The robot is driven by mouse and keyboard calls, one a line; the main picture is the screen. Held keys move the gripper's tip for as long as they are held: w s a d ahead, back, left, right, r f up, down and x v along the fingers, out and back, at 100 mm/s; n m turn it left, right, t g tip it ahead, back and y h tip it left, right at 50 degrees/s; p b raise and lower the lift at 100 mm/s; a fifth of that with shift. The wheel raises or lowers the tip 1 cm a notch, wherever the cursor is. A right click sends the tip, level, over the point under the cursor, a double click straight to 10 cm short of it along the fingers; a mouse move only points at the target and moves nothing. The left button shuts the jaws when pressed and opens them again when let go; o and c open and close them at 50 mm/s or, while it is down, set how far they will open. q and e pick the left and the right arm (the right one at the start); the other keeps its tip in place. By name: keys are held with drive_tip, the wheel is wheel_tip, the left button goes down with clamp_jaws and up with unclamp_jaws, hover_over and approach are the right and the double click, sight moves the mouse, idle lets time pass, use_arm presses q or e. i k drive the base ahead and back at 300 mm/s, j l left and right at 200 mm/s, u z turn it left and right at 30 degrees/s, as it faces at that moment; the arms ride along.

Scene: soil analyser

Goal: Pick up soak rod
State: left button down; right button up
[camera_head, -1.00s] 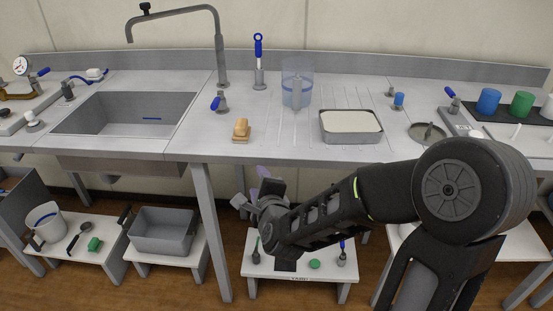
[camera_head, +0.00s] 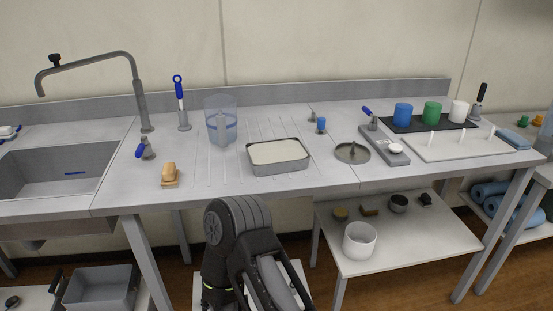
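No thing in view is marked as the soak rod, and I cannot tell which one it is. A blue-handled upright tool (camera_head: 180,100) stands in a small grey holder on the bench, right of the tap. A black-handled upright tool (camera_head: 481,97) stands at the back right of the bench. Small white upright pegs (camera_head: 432,140) stand on a white board (camera_head: 455,149) at the right. One of my dark arms rises at the bottom middle, in front of the bench edge. No fingertips of either gripper show.
The bench (camera_head: 230,180) holds a grey tray of white material (camera_head: 278,153), a clear blue-banded cylinder (camera_head: 220,122), a tan block (camera_head: 169,174) and blue, green and white cups (camera_head: 432,112). A sink (camera_head: 65,172) is at left. A lower shelf (camera_head: 410,245) holds a white pot (camera_head: 359,241).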

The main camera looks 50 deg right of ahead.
sight(178, 85)
drive_tip(key=z, duration=1.4)
drive_tip(key=i+z, duration=0.15)
drive_tip(key=z, duration=0.15)
drive_tip(key=i+j, duration=0.15)
drive_tip(key=i, duration=0.2)
